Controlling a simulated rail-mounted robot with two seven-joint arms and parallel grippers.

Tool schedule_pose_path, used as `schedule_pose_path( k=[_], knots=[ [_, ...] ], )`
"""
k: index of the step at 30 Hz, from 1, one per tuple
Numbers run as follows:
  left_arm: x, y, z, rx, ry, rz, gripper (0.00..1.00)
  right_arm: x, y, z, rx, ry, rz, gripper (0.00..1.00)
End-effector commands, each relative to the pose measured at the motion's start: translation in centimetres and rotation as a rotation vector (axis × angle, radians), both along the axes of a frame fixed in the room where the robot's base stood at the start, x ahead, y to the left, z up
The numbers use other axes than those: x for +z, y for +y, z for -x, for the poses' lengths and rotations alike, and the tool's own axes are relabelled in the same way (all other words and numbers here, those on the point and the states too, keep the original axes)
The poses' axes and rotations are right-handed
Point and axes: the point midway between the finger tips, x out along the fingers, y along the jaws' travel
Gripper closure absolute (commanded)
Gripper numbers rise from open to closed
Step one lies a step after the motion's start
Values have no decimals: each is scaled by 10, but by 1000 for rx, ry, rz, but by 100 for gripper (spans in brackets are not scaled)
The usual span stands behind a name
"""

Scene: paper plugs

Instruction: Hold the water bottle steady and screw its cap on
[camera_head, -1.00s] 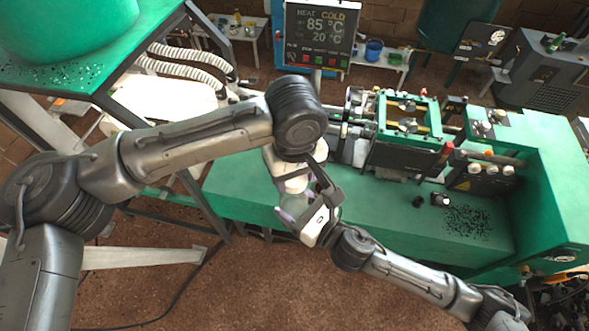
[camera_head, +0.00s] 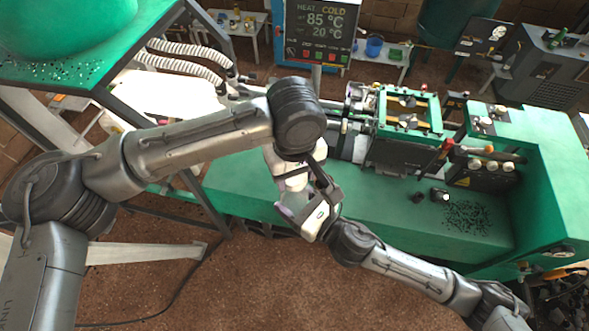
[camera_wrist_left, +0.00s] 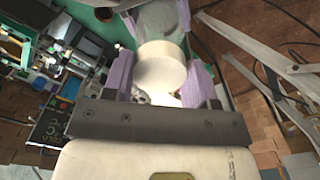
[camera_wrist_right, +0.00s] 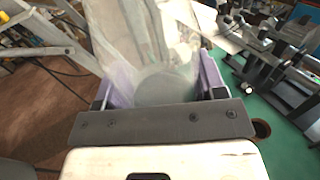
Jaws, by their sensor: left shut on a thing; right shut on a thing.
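My left gripper (camera_wrist_left: 156,78) has purple fingers on either side of a round white cap (camera_wrist_left: 160,76) and is shut on it. The clear, greyish water bottle (camera_wrist_left: 166,20) lies in line beyond the cap, and I cannot tell whether any gap is left between them. In the right wrist view the see-through bottle (camera_wrist_right: 165,85) sits between the purple fingers of my right gripper (camera_wrist_right: 166,70), which is shut on it. In the head view both grippers meet at the middle, the right one (camera_head: 313,214) below the left; the bottle is mostly hidden there.
A green machine bench (camera_head: 400,215) runs behind the grippers, with a clamp-like unit (camera_head: 408,112) and dark pellets (camera_head: 468,216) on it. A display (camera_head: 320,33) stands at the back. A green hopper (camera_head: 65,25) is at upper left. The brown floor in front is clear.

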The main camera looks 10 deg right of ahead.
Motion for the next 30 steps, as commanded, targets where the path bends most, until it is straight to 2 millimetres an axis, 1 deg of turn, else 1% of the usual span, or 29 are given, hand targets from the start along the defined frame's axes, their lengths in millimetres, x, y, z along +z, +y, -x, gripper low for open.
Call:
schedule_pose_path(
  k=[10,11,14,17,30],
  knots=[
    [-7,0,0,0,0,0,69,0,0,0,0,0,0,78],
    [-7,0,0,0,0,0,69,0,0,0,0,0,0,100],
    [-7,0,0,-29,0,0,69,0,0,0,0,0,0,100],
    [-7,0,0,-152,3,0,69,0,0,0,0,0,0,100],
    [-7,2,-1,-1045,2,-2,69,0,0,0,0,0,0,100]
  ],
)
